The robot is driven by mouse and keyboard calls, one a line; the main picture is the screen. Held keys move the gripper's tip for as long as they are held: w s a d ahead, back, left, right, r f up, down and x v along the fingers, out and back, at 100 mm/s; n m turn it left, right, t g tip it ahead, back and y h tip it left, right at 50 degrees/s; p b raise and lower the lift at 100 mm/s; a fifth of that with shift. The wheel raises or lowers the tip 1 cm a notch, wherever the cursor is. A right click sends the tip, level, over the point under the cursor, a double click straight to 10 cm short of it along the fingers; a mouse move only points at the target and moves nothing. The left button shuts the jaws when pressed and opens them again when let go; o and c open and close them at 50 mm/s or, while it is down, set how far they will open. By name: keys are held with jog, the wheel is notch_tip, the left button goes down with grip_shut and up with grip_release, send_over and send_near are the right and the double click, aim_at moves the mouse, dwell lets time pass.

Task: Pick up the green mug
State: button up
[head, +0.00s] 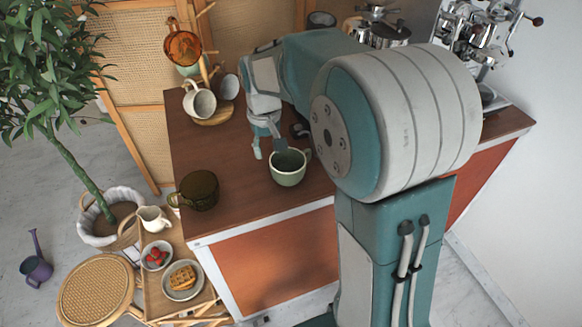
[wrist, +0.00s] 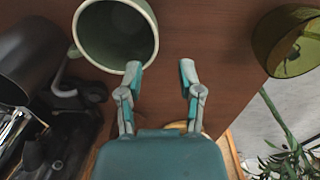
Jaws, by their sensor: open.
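The green mug (head: 289,178) stands upright on the brown counter near its front edge, with its handle toward the back right. In the wrist view the green mug (wrist: 84,34) is at the upper left, its open mouth facing the camera. My gripper (head: 268,150) is open and empty, just behind and left of the mug in the head view. In the wrist view my gripper (wrist: 160,67) has its left fingertip overlapping the mug's rim, and the gap between the fingers shows bare counter. I cannot tell whether that finger touches the mug.
A dark olive glass mug (head: 199,191) stands left on the counter (head: 232,205). White mugs hang on a wooden stand (head: 212,114) behind. The coffee machine (head: 474,40) is at the back right. A low side table with a waffle plate (head: 182,293) is at the lower left.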

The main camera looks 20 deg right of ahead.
aim_at(273, 170)
jog(key=shift+d+f, duration=0.25)
jog(key=shift+f, duration=0.65)
jog(key=f, duration=0.4)
jog(key=shift+s+d+f, duration=0.2)
jog(key=shift+s+f, duration=0.05)
jog(key=shift+s, duration=0.1)
jog(key=shift+a+f, duration=0.1)
jog(key=shift+f, duration=0.2)
jog(key=shift+a+f, duration=0.1)
jog(key=shift+a, duration=0.05)
grip_shut()
